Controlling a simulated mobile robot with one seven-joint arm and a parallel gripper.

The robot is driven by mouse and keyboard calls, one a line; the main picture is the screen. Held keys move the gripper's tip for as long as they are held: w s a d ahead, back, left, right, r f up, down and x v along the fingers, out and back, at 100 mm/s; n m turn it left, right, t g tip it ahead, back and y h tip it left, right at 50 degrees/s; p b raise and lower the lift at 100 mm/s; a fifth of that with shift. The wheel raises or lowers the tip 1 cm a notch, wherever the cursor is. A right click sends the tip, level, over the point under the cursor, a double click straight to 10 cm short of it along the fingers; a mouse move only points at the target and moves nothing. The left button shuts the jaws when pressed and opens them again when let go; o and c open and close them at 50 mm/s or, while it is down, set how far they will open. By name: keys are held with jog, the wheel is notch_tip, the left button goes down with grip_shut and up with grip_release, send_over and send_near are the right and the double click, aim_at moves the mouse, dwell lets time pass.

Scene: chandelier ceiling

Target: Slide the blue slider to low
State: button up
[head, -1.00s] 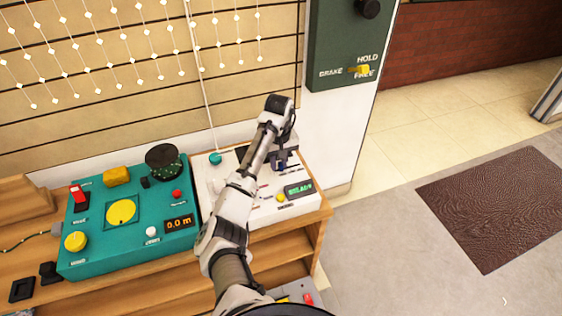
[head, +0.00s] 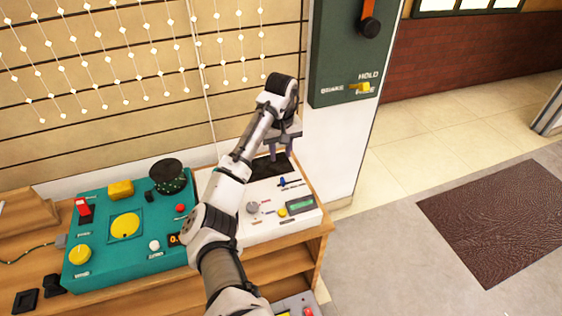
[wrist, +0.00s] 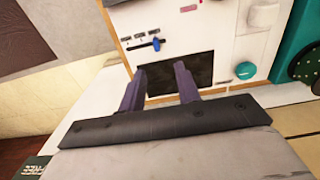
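The blue slider (head: 282,182) is a small blue knob on a dark track on the white panel (head: 240,217). In the wrist view the blue slider (wrist: 156,43) sits at one end of its track, beside small labels too blurred to read. My gripper (head: 280,151) is above the dark rectangle at the back of the panel, apart from the slider. In the wrist view my gripper (wrist: 158,74) has its two purple-grey fingers spread with nothing between them. The slider lies a little beyond the fingertips.
A teal panel (head: 100,262) with several controls stands to the left.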

notch_tip(320, 180, up, 3)
jog(key=shift+f, duration=0.2)
dwell(0.4)
